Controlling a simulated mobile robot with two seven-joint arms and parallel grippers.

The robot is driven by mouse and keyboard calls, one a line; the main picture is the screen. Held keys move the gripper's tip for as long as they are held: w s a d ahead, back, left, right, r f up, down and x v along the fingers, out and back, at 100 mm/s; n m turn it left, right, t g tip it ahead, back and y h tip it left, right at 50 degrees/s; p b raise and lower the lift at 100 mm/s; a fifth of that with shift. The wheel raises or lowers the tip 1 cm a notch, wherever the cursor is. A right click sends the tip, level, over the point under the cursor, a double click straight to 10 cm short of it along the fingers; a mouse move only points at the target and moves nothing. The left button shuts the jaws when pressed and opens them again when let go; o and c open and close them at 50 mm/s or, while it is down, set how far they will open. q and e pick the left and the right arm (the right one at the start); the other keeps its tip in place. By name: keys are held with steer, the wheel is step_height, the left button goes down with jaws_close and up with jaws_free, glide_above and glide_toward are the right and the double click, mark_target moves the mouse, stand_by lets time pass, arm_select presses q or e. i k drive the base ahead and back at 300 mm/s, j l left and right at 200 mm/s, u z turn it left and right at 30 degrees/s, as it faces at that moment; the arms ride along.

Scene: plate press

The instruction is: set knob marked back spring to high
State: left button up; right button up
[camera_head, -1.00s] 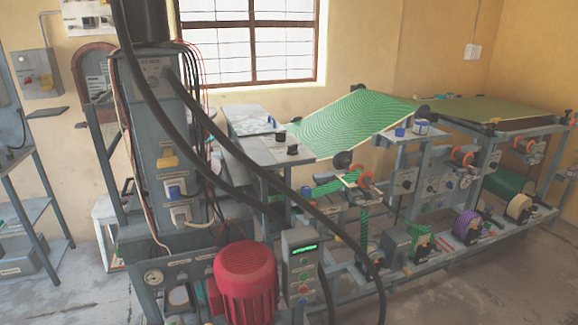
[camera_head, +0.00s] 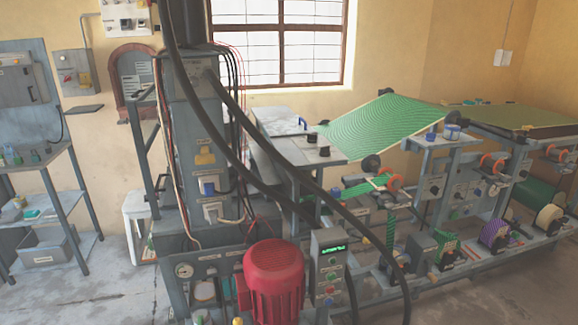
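I cannot pick out the knob marked back spring, as the labels are too small to read. Small dark knobs sit on a grey panel (camera_head: 433,190) on the right half of the plate press frame. More small controls show on the panel beside it (camera_head: 461,193). Two black knobs (camera_head: 317,144) stand on the grey table top at the middle of the machine. A control box (camera_head: 329,262) with a green display and coloured buttons stands at the front. Neither of my grippers is in view.
A red motor (camera_head: 274,281) stands low at the front of the machine. Thick black hoses (camera_head: 277,158) hang across the picture. A steel shelf rack (camera_head: 52,219) stands at the left. Bare floor (camera_head: 100,285) lies between the rack and the machine.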

mark_target(312, 138)
steer(key=u, duration=0.6)
steer(key=l+u, duration=0.95)
steer(key=l, duration=0.35)
steer(key=k+l+u, duration=0.15)
steer(key=l, duration=0.35)
